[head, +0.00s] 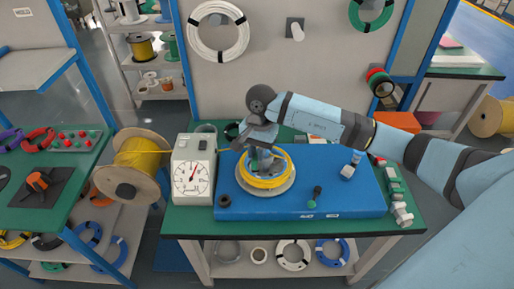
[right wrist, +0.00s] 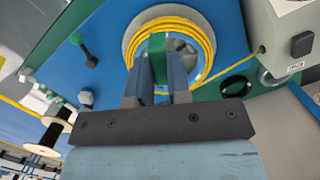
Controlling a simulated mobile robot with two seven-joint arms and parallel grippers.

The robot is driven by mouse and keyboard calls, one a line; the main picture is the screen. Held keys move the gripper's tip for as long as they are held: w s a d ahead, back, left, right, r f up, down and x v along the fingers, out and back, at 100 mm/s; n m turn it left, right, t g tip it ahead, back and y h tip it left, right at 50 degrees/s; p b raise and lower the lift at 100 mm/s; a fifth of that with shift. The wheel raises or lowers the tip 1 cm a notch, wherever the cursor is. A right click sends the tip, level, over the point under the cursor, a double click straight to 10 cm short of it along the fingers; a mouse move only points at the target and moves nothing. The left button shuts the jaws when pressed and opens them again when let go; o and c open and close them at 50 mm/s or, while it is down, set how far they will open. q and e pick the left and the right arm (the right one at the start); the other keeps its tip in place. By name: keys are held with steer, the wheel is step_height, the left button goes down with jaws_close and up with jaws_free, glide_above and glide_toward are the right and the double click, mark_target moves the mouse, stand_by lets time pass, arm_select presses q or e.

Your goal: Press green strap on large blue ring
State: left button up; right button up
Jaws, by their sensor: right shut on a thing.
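My right gripper (head: 264,168) reaches down over a yellow cable coil (head: 247,180) on a round grey plate (head: 268,192) of the blue-topped bench. In the right wrist view its fingers (right wrist: 155,85) are shut on a green strap (right wrist: 159,55), which stands between them over the inner side of the coil (right wrist: 206,35). I cannot tell whether the strap touches the coil. The ring at the gripper is yellow. Blue rings lie elsewhere: one under the bench (head: 332,252) and several on the left lower shelf (head: 88,234). My left gripper is not in view.
A dial gauge box (head: 193,170) stands left of the plate, with a yellow spool (head: 142,165) beyond it. Small green and grey parts (head: 394,185) line the bench's right edge.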

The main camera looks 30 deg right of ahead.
steer(key=b, duration=0.2)
glide_above(257, 178)
steer(key=shift+w+f, duration=0.1)
steer(key=shift+f, duration=3.05)
steer(key=shift+f, duration=0.1)
steer(key=shift+d+f+b, duration=0.1)
steer(key=shift+f+b, duration=1.3)
steer(key=shift+b, duration=0.05)
steer(key=shift+f+b, duration=0.55)
steer(key=shift+b, duration=0.05)
steer(key=shift+f+b, duration=0.15)
steer(key=shift+b, duration=0.2)
